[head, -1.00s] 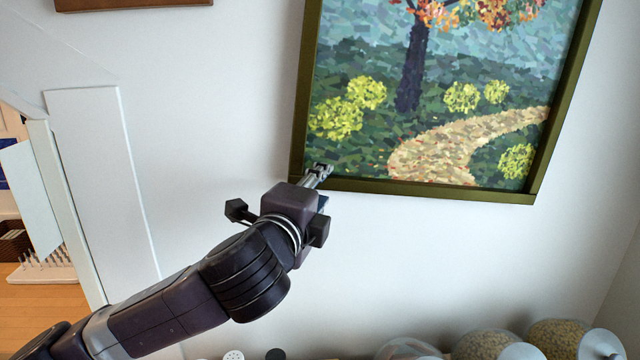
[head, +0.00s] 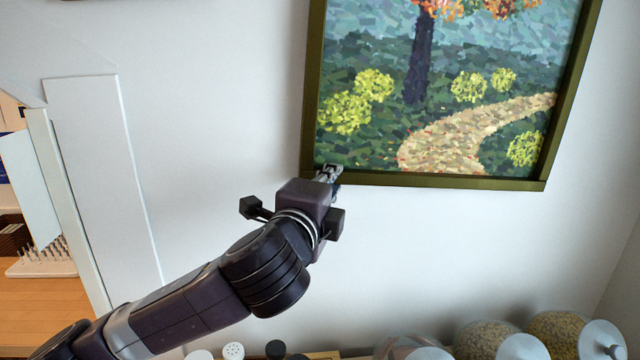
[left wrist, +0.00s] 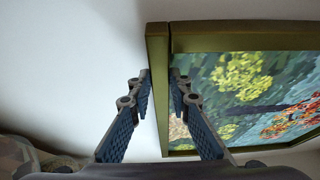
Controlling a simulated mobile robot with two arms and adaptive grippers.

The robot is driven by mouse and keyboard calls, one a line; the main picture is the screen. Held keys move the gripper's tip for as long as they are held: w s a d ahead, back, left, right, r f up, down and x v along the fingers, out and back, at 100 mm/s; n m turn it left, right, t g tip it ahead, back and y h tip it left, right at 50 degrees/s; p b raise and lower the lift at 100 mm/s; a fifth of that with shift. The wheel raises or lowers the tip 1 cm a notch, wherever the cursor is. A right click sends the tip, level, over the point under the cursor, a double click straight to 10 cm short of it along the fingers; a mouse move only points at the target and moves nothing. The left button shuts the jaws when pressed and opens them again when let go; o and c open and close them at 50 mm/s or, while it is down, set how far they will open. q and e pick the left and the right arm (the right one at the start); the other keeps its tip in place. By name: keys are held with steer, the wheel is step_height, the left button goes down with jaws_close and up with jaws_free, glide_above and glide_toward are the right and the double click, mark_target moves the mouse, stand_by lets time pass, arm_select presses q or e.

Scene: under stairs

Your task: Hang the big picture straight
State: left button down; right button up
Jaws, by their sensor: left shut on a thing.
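The big picture (head: 430,110) hangs on the white wall in a dark olive-gold frame, showing a tree, yellow bushes and a tan path. Its top is cut off. In the head view it looks slightly tilted, with its lower right corner a little lower than its lower left. My left gripper (head: 328,174) is at the frame's lower left corner. In the left wrist view its two fingers (left wrist: 161,85) lie either side of a frame bar (left wrist: 157,55), shut on it. My right gripper is not in view.
Small capped containers (head: 233,351) are at the bottom edge. A white panel (head: 95,180) and an opening with a wooden floor (head: 45,310) are at the left. The wall below the picture is bare.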

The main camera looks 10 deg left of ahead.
arm_select(q)
steer(key=d, duration=0.1)
steer(key=d+f+b, duration=0.1)
steer(key=d, duration=0.1)
steer(key=shift+w+f+n, duration=0.25)
steer(key=shift+f+n, duration=0.05)
steer(key=shift+f, duration=0.1)
steer(key=shift+w+d, duration=0.15)
steer(key=shift+d, duration=0.25)
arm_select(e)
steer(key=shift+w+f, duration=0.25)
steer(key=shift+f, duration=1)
arm_select(q)
steer(key=c, duration=1.8)
jaws_free()
steer(key=shift+o, duration=0.2)
steer(key=s+a, duration=0.2)
steer(key=s, duration=1)
steer(key=shift+a, duration=0.25)
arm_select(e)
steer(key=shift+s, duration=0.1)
